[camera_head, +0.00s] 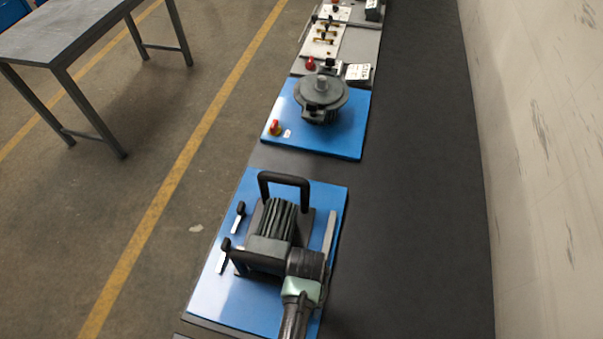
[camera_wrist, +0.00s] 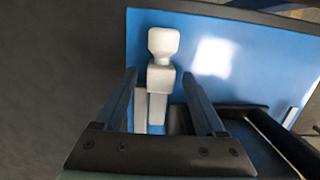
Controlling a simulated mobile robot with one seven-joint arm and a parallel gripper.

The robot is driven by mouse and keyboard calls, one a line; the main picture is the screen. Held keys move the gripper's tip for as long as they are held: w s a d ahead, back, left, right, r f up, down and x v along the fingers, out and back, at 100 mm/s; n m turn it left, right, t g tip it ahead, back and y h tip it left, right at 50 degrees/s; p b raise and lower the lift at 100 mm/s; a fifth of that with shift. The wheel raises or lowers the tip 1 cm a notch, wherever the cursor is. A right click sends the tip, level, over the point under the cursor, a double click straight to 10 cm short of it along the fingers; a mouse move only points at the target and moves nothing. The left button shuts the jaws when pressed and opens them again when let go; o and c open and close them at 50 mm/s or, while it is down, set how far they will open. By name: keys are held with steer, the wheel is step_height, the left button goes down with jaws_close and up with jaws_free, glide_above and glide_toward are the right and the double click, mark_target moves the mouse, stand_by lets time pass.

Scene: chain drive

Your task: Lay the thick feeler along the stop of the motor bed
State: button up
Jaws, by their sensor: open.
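The motor bed is a blue plate (camera_head: 215,290) carrying a dark finned motor (camera_head: 275,222) with a black handle. A long pale bar, apparently the stop (camera_head: 330,232), runs along its right side. My gripper (camera_head: 306,263) is over the plate's near right part, beside the motor. In the wrist view, my open gripper (camera_wrist: 159,75) has its fingers either side of a pale piece with a block and knob, apparently the thick feeler (camera_wrist: 160,78). Its narrow strip lies beside another pale bar, apparently the stop (camera_wrist: 140,108). Whether strip and bar touch is unclear.
Two small black-handled clamps (camera_head: 238,215) stand at the plate's left side. Behind is another blue plate (camera_head: 345,140) with a round grey machine (camera_head: 321,95) and a red knob. Farther back are panels with small parts. The dark bench top (camera_head: 420,200) is clear on the right, up to the wall.

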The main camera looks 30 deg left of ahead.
step_height(320, 180, up, 13)
steer(key=w, duration=0.1)
steer(key=shift+w+a, duration=0.25)
steer(key=shift+w, duration=0.1)
steer(key=shift+f, duration=0.1)
stand_by(0.5)
